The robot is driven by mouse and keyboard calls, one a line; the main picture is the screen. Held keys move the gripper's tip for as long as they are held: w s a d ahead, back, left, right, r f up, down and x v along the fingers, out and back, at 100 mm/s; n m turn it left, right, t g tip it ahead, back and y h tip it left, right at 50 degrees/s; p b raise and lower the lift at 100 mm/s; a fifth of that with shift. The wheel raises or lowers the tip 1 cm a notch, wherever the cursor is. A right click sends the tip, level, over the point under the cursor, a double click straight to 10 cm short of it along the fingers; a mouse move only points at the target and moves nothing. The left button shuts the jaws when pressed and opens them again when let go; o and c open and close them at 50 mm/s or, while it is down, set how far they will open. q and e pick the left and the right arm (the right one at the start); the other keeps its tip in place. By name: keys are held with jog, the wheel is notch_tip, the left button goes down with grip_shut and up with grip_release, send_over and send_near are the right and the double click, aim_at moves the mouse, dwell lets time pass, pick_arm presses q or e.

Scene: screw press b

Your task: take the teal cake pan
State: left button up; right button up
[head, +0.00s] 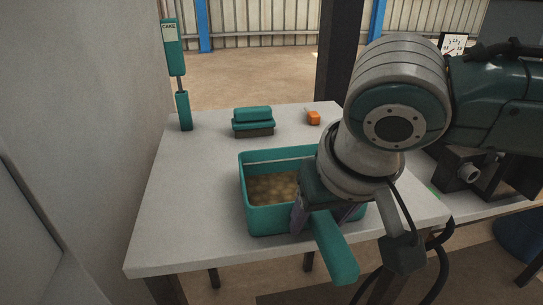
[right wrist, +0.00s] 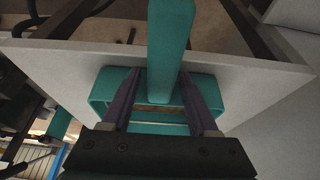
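The teal cake pan (head: 262,224) is a rectangular open box on the front half of the white table, with lumpy yellowish-brown contents. Its flat teal handle (head: 335,252) sticks out past the table's front edge. My right gripper (head: 325,214) is over the pan's front right side, at the root of the handle. In the right wrist view, the two purple fingers (right wrist: 161,82) stand on either side of the handle (right wrist: 170,40), with gaps showing. The right gripper is open. My right arm hides the pan's right end. My left gripper is not in view.
The white table (head: 185,215) is clear left of the pan. A teal block-like object (head: 252,116) and a small orange item (head: 313,118) sit behind the pan. A teal post with a "CAKE" label (head: 172,45) stands at the back left. Dark machinery (head: 470,170) is at right.

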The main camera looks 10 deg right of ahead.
grip_shut()
jog(key=shift+r, duration=0.1)
dwell(0.6)
